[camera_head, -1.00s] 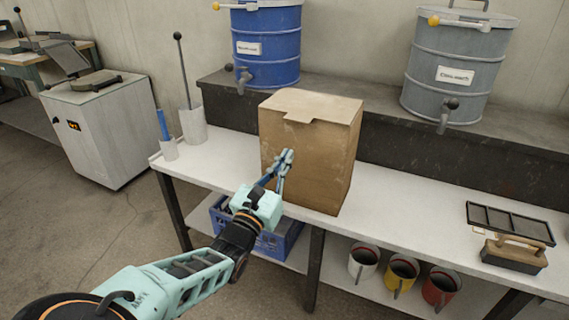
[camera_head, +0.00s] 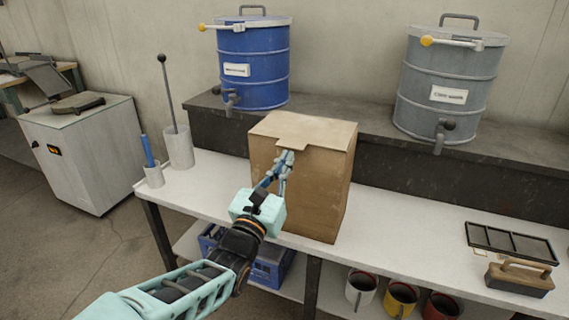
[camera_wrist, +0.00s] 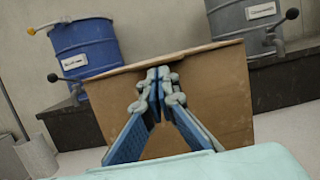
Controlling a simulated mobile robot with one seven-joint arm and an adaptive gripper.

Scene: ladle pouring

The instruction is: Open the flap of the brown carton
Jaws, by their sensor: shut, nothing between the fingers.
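The brown carton (camera_head: 318,190) stands upright on the white bench. Its top flap (camera_head: 305,130) lies flat and closed, with a tab (camera_head: 291,144) folded over the front edge. My gripper (camera_head: 287,156) is shut and empty, its fingertips at the front face just below the tab. I cannot tell whether they touch it. In the wrist view my gripper (camera_wrist: 158,72) points at the carton's front face (camera_wrist: 208,95), with the fingertips close under the top edge.
A blue drum (camera_head: 254,65) and a grey drum (camera_head: 450,85) with taps stand on the dark ledge (camera_head: 375,150) behind. A ladle holder (camera_head: 179,147) is at left. A tray (camera_head: 510,242) and a brush (camera_head: 520,276) lie at right. The bench (camera_head: 400,225) between is clear.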

